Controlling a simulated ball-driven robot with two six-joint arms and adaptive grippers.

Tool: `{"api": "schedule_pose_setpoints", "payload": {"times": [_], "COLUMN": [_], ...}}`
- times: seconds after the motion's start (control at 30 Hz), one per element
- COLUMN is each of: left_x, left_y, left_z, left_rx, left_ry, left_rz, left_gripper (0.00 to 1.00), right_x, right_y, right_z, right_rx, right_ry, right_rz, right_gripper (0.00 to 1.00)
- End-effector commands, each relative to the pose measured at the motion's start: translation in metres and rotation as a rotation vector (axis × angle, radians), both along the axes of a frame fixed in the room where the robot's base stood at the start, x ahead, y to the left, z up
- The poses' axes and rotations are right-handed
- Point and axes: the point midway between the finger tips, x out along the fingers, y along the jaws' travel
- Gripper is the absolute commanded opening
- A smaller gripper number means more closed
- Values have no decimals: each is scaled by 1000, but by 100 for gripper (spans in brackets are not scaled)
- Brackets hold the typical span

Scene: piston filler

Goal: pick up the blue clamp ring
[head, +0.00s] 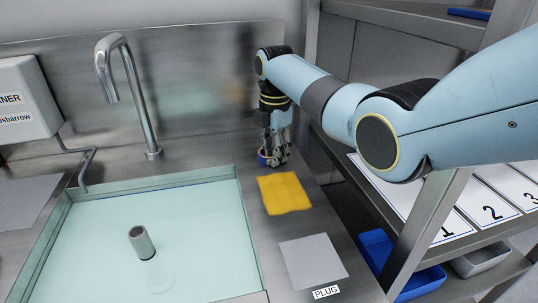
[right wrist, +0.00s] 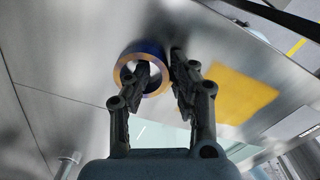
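The blue clamp ring (head: 263,157) lies on the steel counter behind the sink's right back corner, partly hidden by my right gripper (head: 276,160). Firm contact on both sides cannot be seen. My left gripper is not in view.
A yellow cloth (head: 284,193) lies in front of the ring. A grey plate (head: 312,262) is nearer, by a PLUG label. The sink (head: 215,180) holds pale water and an upright pipe (head: 141,243). A faucet (head: 128,85) stands behind. A shelf rack (head: 425,235) is right.

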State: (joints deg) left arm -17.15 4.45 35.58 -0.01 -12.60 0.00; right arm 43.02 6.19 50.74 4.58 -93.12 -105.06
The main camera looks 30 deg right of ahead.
Motion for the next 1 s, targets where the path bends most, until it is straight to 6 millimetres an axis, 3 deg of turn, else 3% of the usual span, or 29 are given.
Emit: {"api": "schedule_pose_setpoints", "payload": {"times": [0.17, 0.6, 1.0], "left_x": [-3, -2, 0], "left_y": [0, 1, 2], "left_z": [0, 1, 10], "left_rx": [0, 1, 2], "left_ry": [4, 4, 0], "left_rz": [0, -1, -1], "left_gripper": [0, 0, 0], "right_x": [0, 1, 1], "right_y": [0, 0, 0], "right_z": [0, 4, 79], "right_rx": [0, 0, -1], "right_ry": [0, -1, -4], "right_rz": [0, 0, -1], "right_gripper": [0, 0, 0]}}
